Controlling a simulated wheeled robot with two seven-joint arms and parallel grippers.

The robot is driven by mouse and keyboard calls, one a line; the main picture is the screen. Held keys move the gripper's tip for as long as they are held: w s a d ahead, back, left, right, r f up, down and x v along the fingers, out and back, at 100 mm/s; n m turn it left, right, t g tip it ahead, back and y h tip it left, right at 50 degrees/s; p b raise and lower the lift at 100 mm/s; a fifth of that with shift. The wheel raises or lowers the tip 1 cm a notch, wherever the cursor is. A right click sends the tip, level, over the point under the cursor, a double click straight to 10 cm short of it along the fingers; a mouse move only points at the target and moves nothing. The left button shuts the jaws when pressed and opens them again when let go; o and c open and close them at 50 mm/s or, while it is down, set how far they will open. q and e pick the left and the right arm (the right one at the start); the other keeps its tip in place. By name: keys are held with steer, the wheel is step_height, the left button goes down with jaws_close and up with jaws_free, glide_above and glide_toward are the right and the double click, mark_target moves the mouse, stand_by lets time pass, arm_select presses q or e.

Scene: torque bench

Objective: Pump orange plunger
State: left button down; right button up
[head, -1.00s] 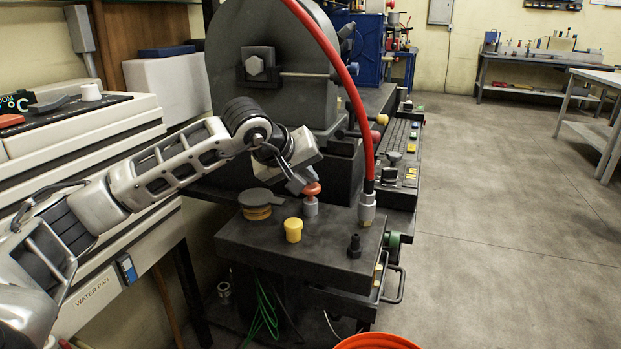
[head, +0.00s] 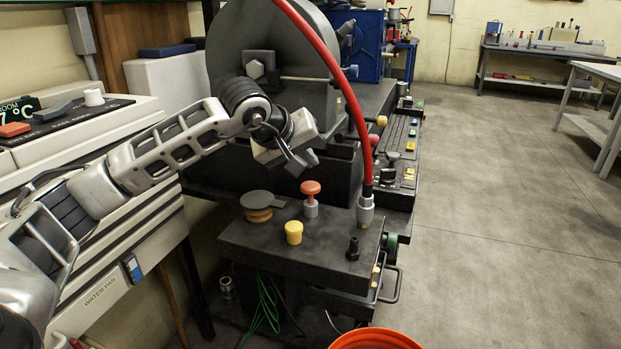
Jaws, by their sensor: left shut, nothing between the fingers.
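The orange plunger (head: 310,188) has a round orange knob on a grey collar. It stands upright on top of the dark grey bench block (head: 300,250). My left gripper (head: 303,162) is shut and empty. It hangs just above and slightly left of the orange knob, with a small visible gap between them. The plunger is fully in view. My right gripper is not in view.
A yellow knob (head: 293,232) and a dark round cap on a yellow base (head: 257,205) stand close to the plunger. A red hose (head: 343,85) rises from a grey fitting on the right. An orange bucket (head: 375,340) sits in front. Open floor lies to the right.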

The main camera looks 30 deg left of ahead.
arm_select(q)
step_height(320, 180, up, 3)
steer(key=shift+f+p, duration=0.2)
steer(key=shift+p, duration=0.6)
steer(key=shift+d+f, duration=0.1)
